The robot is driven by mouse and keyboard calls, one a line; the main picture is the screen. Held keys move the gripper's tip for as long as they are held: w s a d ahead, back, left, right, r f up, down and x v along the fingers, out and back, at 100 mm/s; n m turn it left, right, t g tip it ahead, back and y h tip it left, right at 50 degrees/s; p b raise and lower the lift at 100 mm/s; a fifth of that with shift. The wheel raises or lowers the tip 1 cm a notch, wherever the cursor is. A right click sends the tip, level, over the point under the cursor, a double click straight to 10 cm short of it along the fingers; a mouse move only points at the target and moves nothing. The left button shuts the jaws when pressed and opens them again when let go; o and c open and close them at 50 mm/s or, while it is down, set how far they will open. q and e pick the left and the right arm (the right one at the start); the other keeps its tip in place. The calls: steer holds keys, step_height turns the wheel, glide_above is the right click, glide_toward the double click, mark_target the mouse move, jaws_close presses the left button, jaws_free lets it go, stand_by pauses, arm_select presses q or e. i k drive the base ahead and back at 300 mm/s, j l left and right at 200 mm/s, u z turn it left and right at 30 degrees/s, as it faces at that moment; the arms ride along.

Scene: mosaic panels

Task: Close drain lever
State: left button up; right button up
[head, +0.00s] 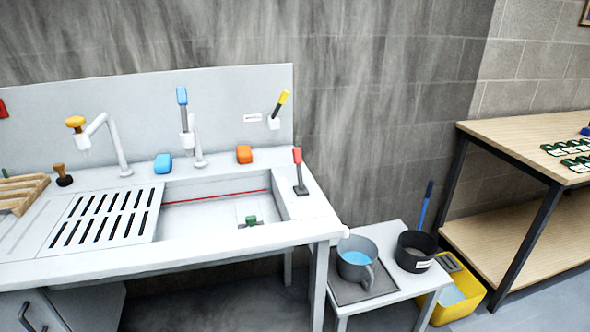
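A lever with a red handle (298,156) stands nearly upright on a dark base at the right rim of the sink (205,217). I take it for the drain lever, but I cannot read a label on it. A small green piece (251,221) sits on the basin floor at the front right, possibly at the drain. A red line runs along the basin's back wall. A yellow-handled lever (279,103) tilts to the right on the backsplash beside a small label. A blue-handled lever (183,108) stands upright at the middle tap. Neither gripper is in view.
A slotted drainboard (105,217), a blue sponge (163,164) and an orange block (244,154) lie around the sink. A low side table (390,290) holds a grey jug (356,260) and a black pot (415,249). A yellow bucket (462,295) and a wooden workbench (520,145) stand at right.

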mark_target(296, 152)
steer(key=i+l+u, duration=0.1)
steer(key=i+l, duration=0.2)
steer(key=i+l+u, duration=0.1)
steer(key=i+l, duration=0.25)
steer(key=l, duration=0.2)
